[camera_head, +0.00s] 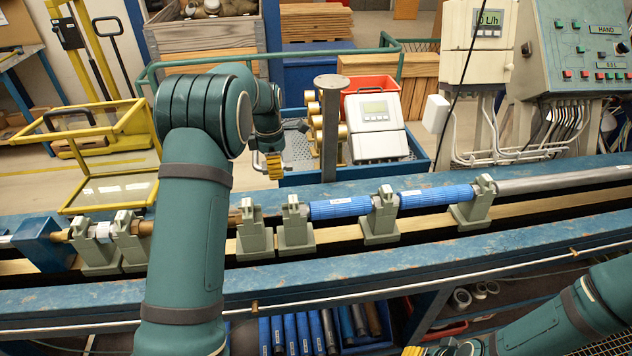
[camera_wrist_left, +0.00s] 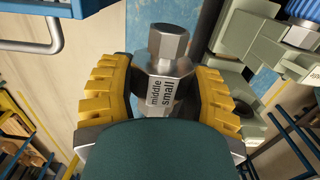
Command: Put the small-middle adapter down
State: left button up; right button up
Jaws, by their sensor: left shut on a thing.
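In the head view my left gripper (camera_head: 274,165) hangs behind the bench rail, at the left end of the blue tray (camera_head: 350,174). The adapter cannot be made out there. Only a bit of yellow of my right gripper (camera_head: 413,351) shows at the bottom edge, so its jaw state is unclear.
The tray holds brass-coloured fittings (camera_head: 313,125), a grey meter (camera_head: 377,128) and a red bin (camera_head: 368,85). A grey post (camera_head: 330,140) stands close right of my left gripper. Clamps (camera_head: 296,228) and blue pipes (camera_head: 340,207) line the bench in front.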

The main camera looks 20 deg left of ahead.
aim_at(280, 200)
pick_arm(q)
notch_tip(280, 200, down, 10)
jog(key=shift+b, duration=0.65)
jog(key=shift+r, duration=0.1)
jog(key=o, duration=1.3)
jog(key=shift+f, duration=0.2)
jog(key=shift+c, duration=0.2)
jog(key=shift+r, duration=0.15)
jog(key=r, duration=0.4)
jog(key=r+p, duration=0.1)
jog(key=r, duration=0.7)
jog(key=shift+s+a+p, duration=0.15)
jog(key=shift+a+p, duration=0.1)
jog(key=shift+p, duration=0.05)
